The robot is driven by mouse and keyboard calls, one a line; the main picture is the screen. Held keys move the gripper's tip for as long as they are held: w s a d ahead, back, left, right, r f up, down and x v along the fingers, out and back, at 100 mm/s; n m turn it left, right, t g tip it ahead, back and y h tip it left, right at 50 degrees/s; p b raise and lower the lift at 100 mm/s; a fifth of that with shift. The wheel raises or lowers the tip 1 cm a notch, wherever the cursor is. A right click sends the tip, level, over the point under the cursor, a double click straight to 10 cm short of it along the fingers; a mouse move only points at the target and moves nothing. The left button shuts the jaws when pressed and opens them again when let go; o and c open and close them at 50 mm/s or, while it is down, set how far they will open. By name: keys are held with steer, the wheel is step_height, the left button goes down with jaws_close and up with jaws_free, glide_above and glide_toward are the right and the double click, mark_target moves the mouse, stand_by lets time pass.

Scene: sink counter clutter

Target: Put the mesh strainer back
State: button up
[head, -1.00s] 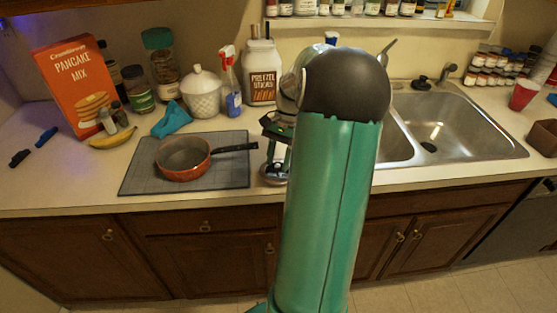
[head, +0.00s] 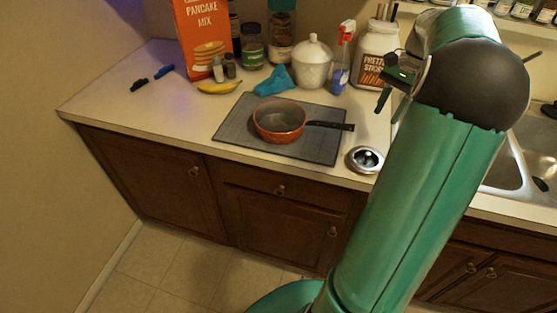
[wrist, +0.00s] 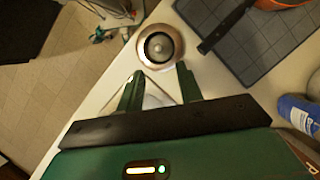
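The mesh strainer, a small round metal piece with a dark centre (head: 365,159), lies on the counter near its front edge, just right of the grey mat. In the wrist view the strainer (wrist: 171,31) lies beyond my fingertips, between their lines. My gripper (head: 392,104) is raised above the counter, apart from the strainer. In the wrist view my gripper (wrist: 159,72) has its two fingers spread with nothing held. The sink basin (head: 507,168) is at the right, largely hidden behind my arm.
A red pan (head: 279,122) sits on the grey mat (head: 232,130), its black handle pointing toward the strainer. A blue cloth (head: 273,81), white lidded jar (head: 313,64), spray bottle (head: 343,60) and pretzel jar (head: 377,55) stand behind. The counter at left is mostly clear.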

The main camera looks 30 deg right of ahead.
steer(key=w+a+r+n+h, duration=0.1)
steer(key=a+r+n, duration=0.15)
steer(key=a, duration=0.55)
steer(key=w+a+r+n+t+h, duration=0.1)
steer(key=w+a+n+h, duration=0.15)
steer(key=a, duration=0.55)
steer(key=w+a+r+n+h, duration=0.1)
steer(key=a+r+n, duration=0.15)
steer(key=a, duration=0.55)
steer(key=s+a+f+n+t, duration=0.2)
steer(key=s+a+n, duration=0.2)
steer(key=a, duration=0.4)
steer(key=s+a+f+n+t, duration=0.2)
steer(key=s+a+n+t, duration=0.1)
steer(key=a, duration=0.5)
steer(key=shift+s+a+n, duration=0.2)
steer(key=shift+s+n, duration=0.4)
steer(key=shift+n, duration=0.45)
